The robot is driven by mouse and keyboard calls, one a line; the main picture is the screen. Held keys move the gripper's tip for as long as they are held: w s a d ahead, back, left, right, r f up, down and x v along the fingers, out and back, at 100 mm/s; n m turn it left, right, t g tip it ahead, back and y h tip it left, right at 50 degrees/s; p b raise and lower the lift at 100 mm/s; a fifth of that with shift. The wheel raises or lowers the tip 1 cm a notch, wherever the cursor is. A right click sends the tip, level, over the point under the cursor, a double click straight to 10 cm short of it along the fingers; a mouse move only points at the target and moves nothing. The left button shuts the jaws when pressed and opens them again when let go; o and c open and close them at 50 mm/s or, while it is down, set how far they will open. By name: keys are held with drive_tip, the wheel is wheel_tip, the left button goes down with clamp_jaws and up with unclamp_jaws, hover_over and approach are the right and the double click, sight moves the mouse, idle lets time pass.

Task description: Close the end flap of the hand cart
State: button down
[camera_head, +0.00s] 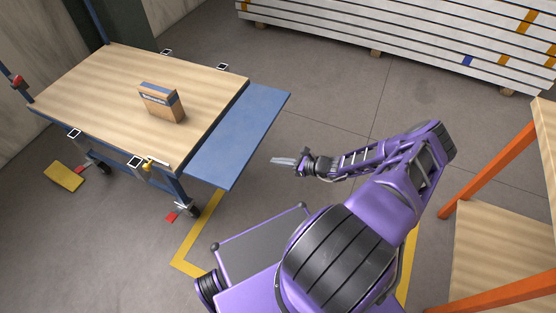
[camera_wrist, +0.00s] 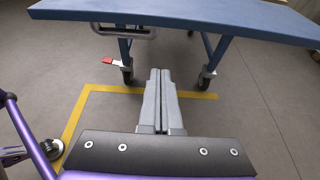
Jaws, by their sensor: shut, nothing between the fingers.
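The hand cart (camera_head: 95,80) has a wooden deck on a blue frame with casters. Its blue end flap (camera_head: 238,135) sticks out from the deck's right end, roughly level with the deck or slightly lower. In the wrist view the flap (camera_wrist: 190,22) spans the top, seen from a low angle, with cart legs and casters beneath it. My gripper (camera_head: 274,160) is shut and empty, to the right of the flap and apart from it. In the wrist view its fingers (camera_wrist: 159,75) are together and point toward the space under the flap.
A small cardboard box (camera_head: 161,102) stands on the deck. A yellow latch-like part (camera_head: 152,164) is at the deck's near edge. Stacked long panels (camera_head: 420,35) lie at the back. An orange-framed wooden shelf (camera_head: 500,150) stands at right. Floor beyond the flap is clear.

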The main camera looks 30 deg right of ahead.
drive_tip(key=w+a+r, duration=0.1)
drive_tip(key=w+a, duration=0.3)
drive_tip(key=w, duration=0.1)
drive_tip(key=shift+r, duration=0.2)
drive_tip(key=shift+r, duration=0.2)
idle(0.4)
drive_tip(key=shift+w+r, duration=0.1)
drive_tip(key=shift+r, duration=0.25)
